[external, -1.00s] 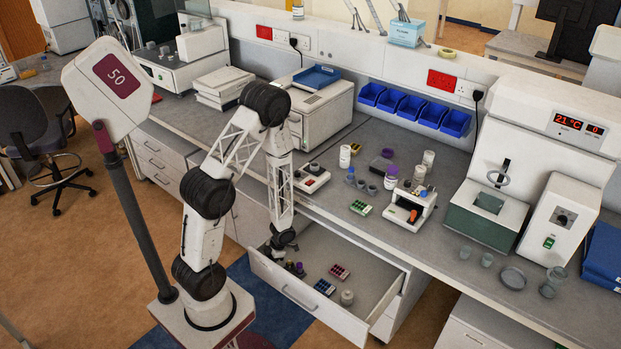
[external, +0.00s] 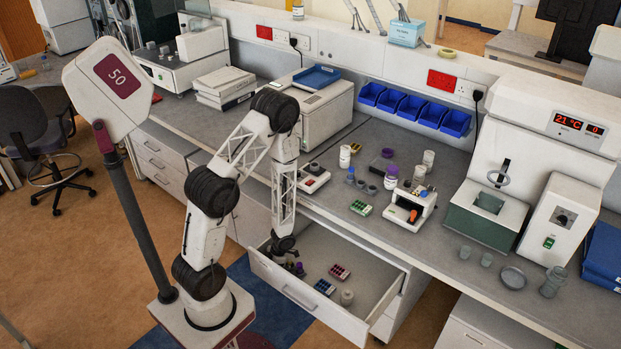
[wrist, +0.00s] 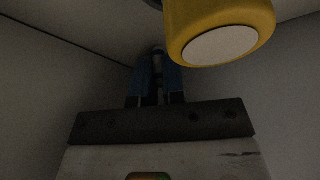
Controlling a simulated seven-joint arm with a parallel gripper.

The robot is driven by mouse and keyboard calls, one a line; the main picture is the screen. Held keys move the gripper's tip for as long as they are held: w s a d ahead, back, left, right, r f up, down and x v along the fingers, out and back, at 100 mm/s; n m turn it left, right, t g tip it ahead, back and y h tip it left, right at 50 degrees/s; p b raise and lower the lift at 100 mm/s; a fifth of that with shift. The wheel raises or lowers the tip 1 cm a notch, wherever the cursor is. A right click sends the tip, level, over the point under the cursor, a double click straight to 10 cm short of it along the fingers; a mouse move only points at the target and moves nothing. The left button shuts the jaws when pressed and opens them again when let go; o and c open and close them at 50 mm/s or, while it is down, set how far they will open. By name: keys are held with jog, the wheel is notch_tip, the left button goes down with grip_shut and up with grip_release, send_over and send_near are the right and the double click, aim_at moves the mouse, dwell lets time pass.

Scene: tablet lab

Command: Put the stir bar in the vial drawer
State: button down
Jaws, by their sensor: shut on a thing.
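The open drawer (external: 309,302) below the bench holds small vials, a red rack (external: 340,272), a blue rack (external: 325,287) and a pale jar (external: 347,297). My gripper (external: 286,251) points down into its back left part, beside a dark vial with a purple cap (external: 299,267). In the wrist view my blue fingers (wrist: 157,72) are close together on a thin pale piece (wrist: 158,62), which looks like the stir bar. It is mostly hidden and dark. Whether it touches the drawer floor cannot be told.
A yellow cylinder with a pale end (wrist: 220,35) is close beside the fingers in the wrist view. Grey drawer walls surround them. The bench edge overhangs the drawer's back. The drawer's right part has bare floor. A green rack (external: 361,208) stands on the bench.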

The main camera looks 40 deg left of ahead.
jog(key=shift+f, duration=0.1)
jog(key=c, duration=1.2)
grip_release()
jog(key=v, duration=0.7)
jog(key=shift+r, duration=0.3)
jog(key=shift+w+r, duration=0.1)
jog(key=shift+w, duration=0.05)
